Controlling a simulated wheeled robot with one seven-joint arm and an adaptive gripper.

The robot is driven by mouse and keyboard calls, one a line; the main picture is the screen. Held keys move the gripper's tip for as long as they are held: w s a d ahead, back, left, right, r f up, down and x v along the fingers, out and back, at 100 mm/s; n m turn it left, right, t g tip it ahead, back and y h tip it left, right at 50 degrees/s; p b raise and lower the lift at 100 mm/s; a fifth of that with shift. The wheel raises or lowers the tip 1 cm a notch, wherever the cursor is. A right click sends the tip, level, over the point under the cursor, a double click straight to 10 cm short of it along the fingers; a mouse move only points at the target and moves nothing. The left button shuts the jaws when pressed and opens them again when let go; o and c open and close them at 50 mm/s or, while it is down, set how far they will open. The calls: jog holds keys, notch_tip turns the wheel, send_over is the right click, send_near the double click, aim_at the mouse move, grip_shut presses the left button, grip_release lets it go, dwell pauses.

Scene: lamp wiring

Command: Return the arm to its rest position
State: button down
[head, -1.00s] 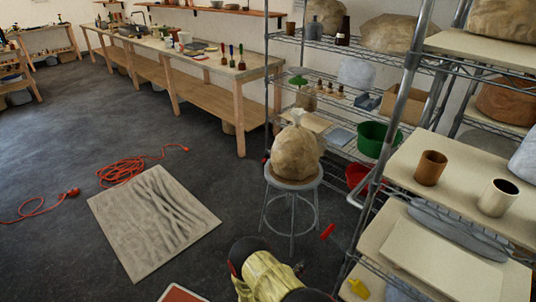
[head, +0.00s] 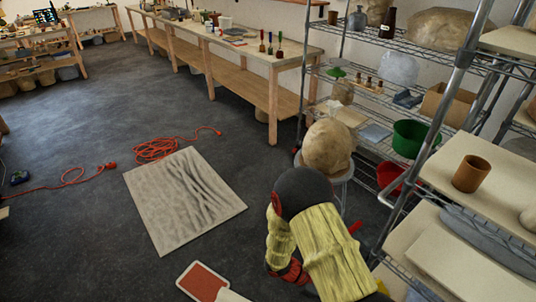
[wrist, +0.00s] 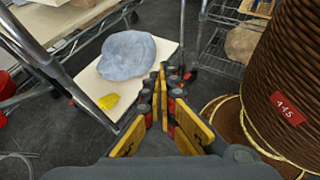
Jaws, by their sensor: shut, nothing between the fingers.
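My gripper (wrist: 160,74) shows in the wrist view, its yellow and black fingers closed together with nothing between them. In the head view my arm, with a yellow cover and a dark rounded joint, is bent at the lower middle, in front of a stool. My gripper cannot be made out there.
A large brown ribbed drum (wrist: 290,70) with a red label stands close on the right in the wrist view. A grey lump (wrist: 127,55) lies on the board. In the head view, a wrapped lump (head: 328,146) sits on the stool. A patterned grey board (head: 185,203) and orange cable (head: 160,148) lie on open floor.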

jog(key=s+a+r+m+t+y, duration=0.1)
jog(key=s+a+r+m+y, duration=0.2)
jog(key=r, duration=0.5)
jog(key=s+a+r+m+t+y, duration=0.1)
jog(key=a+r+m+y, duration=0.25)
jog(key=r, duration=0.35)
jog(key=s+a+r+m+t+y, duration=0.15)
jog(key=r+m+y, duration=0.25)
jog(key=r, duration=0.4)
jog(key=s+r+m+t, duration=0.1)
jog(key=s+r+t, duration=0.1)
jog(key=r, duration=0.6)
jog(key=s+d+r+m+t+y+p, duration=0.1)
jog(key=s+r+m+t, duration=0.1)
jog(key=r, duration=0.6)
jog(key=shift+r+t, duration=0.2)
jog(key=shift+t, duration=0.65)
jog(key=shift+d+m+y, duration=0.15)
jog(key=shift+m+y, duration=0.1)
